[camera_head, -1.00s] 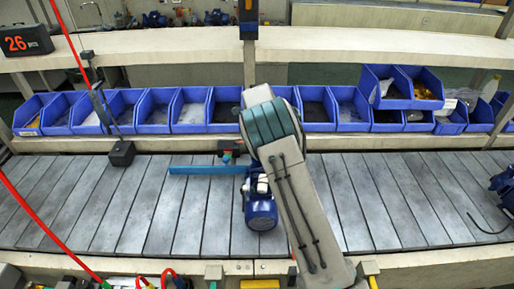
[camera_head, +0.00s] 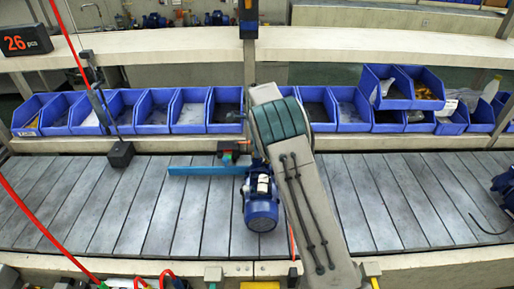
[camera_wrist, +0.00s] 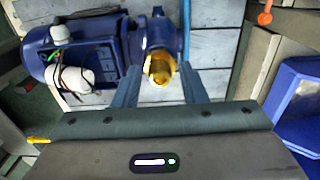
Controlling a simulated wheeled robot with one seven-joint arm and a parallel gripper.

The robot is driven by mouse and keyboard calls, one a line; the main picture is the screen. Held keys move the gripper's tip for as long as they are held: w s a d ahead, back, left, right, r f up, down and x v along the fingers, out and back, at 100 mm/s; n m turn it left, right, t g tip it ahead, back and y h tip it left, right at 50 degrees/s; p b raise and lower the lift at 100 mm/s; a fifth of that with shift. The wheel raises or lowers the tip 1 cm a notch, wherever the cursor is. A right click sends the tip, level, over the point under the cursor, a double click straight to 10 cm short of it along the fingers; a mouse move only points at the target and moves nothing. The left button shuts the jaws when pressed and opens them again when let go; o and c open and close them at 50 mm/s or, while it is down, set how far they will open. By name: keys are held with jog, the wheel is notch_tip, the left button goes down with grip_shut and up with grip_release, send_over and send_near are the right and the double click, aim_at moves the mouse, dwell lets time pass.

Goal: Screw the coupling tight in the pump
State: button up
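The blue pump (camera_head: 262,211) lies on the slatted conveyor, partly covered by my arm in the head view. In the wrist view the pump (camera_wrist: 100,52) fills the upper left, with its motor end at the left. The brass-coloured coupling (camera_wrist: 160,68) sits at the pump's port, facing the camera. My gripper (camera_wrist: 163,78) is open, with one finger on each side of the coupling and a visible gap on both sides. How deep the coupling sits in the port cannot be told. My gripper is hidden behind my arm in the head view.
A light-blue bar (camera_head: 205,171) lies on the conveyor (camera_head: 130,205) left of the pump. A row of blue bins (camera_head: 190,110) stands behind. Another blue machine (camera_head: 504,185) is at the right edge. Red hoses (camera_head: 45,230) hang at the left. The conveyor's middle right is clear.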

jog(key=n, duration=0.3)
jog(key=shift+b, duration=0.3)
jog(key=shift+n, duration=0.3)
jog(key=n, duration=0.3)
dwell(0.6)
grip_shut()
jog(key=shift+m, duration=1.6)
